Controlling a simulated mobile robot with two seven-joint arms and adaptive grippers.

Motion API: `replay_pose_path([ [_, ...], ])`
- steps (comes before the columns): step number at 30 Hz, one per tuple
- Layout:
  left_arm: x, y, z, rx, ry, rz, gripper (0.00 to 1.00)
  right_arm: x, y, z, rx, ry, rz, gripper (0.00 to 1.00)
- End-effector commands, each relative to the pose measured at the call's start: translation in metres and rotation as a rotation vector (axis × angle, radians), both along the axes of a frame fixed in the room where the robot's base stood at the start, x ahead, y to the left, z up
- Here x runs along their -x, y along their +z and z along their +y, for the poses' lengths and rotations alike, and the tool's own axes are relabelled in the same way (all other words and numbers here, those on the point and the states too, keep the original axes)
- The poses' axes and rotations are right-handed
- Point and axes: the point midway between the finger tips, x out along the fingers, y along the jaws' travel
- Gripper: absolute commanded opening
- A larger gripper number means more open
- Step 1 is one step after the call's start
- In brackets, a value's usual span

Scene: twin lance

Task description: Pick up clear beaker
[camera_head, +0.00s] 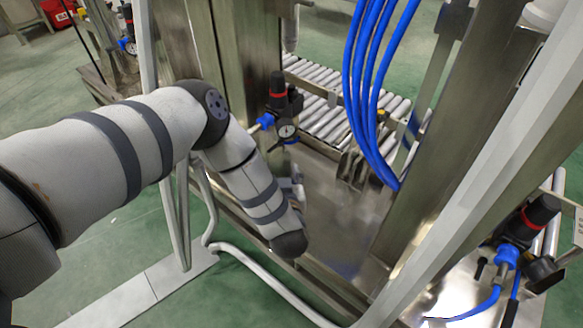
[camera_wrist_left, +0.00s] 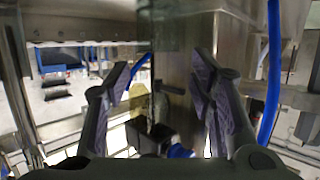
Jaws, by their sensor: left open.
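I cannot make out a clear beaker for certain in either view. My left gripper (camera_wrist_left: 160,88) shows in the left wrist view with its two dark fingers spread wide apart and nothing held between them. Beyond the fingers stand a steel column and a dark fitting (camera_wrist_left: 152,138) with a blue part. In the head view my left arm reaches in from the left and bends down beside the machine; its fingers are mostly hidden behind the arm. My right gripper is in neither view.
A steel machine deck (camera_head: 335,215) lies beyond my left arm, with a roller conveyor (camera_head: 325,115) behind. Blue hoses (camera_head: 362,90) hang near a steel post (camera_head: 455,130). A red-and-black regulator (camera_head: 277,95) stands close to my arm. White tubing (camera_head: 270,285) runs low in front.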

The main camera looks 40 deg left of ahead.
Motion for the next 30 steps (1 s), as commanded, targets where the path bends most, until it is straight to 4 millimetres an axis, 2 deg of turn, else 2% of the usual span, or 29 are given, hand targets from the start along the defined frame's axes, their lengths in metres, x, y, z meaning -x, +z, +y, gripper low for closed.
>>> replay_pose_path([
  [1, -0.007, -0.007, 0.006, 0.001, 0.0, 0.001, 0.5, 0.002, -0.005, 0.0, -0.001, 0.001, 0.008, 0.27],
  [5, -0.018, -0.01, 0.015, 0.001, -0.001, 0.002, 0.5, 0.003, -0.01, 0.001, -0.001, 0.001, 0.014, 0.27],
  [12, -0.05, -0.027, 0.041, 0.002, -0.002, 0.004, 0.5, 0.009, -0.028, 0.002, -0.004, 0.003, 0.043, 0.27],
  [20, -0.056, -0.025, 0.044, 0.003, -0.006, 0.002, 0.5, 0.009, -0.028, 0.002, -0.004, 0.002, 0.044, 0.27],
  [21, -0.056, -0.025, 0.044, 0.003, -0.006, 0.002, 0.45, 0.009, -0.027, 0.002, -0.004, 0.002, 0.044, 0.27],
  [24, -0.056, -0.025, 0.044, 0.003, -0.006, 0.002, 0.22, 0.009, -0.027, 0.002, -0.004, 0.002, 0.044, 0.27],
  [26, -0.056, -0.025, 0.044, 0.003, -0.006, 0.002, 0.21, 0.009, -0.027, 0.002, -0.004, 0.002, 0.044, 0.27],
  [27, -0.056, -0.025, 0.044, 0.003, -0.006, 0.002, 0.17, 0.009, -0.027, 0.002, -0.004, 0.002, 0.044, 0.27],
  [30, -0.056, -0.025, 0.044, 0.003, -0.006, 0.002, 0.17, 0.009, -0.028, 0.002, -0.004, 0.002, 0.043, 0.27],
])
